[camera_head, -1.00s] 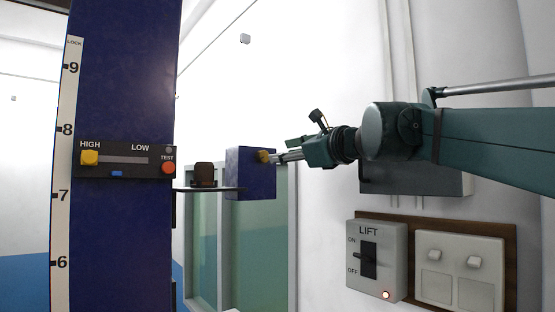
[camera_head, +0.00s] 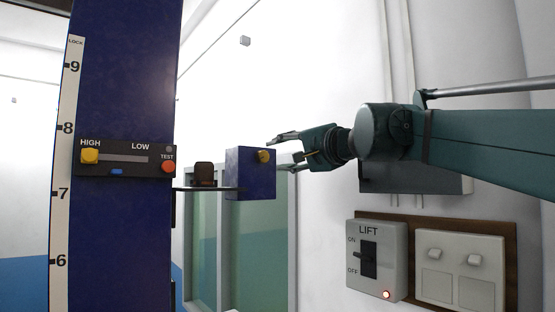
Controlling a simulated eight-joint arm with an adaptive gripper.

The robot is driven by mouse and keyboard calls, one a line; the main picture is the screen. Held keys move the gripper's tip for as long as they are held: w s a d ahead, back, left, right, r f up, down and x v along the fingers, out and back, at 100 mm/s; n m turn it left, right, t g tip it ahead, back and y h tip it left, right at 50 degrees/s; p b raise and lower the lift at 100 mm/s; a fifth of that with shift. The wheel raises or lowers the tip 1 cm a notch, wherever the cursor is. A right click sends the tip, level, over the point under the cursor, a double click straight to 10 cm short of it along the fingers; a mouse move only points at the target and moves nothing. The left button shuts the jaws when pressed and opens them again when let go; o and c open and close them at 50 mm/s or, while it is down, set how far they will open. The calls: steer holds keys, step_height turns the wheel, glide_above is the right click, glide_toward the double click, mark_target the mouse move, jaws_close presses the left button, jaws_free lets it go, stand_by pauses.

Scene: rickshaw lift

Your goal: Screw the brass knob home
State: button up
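A gap shows between the fingers and the knob, so the gripper looks open and empty. How deep the knob sits in the box cannot be told from here.
A tall blue column (camera_head: 125,70) with a slider panel (camera_head: 125,159) stands at left. A LIFT switch box (camera_head: 377,259) and a pale panel (camera_head: 458,270) are on the right wall.

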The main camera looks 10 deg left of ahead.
mark_target(264, 157)
steer(key=n, duration=0.6)
steer(key=shift+w+a+n, duration=0.25)
steer(key=shift+n, duration=0.15)
steer(key=shift+a, duration=0.1)
steer(key=shift+p+x, duration=0.4)
steer(key=shift+x, duration=3.45)
steer(key=c, duration=0.9)
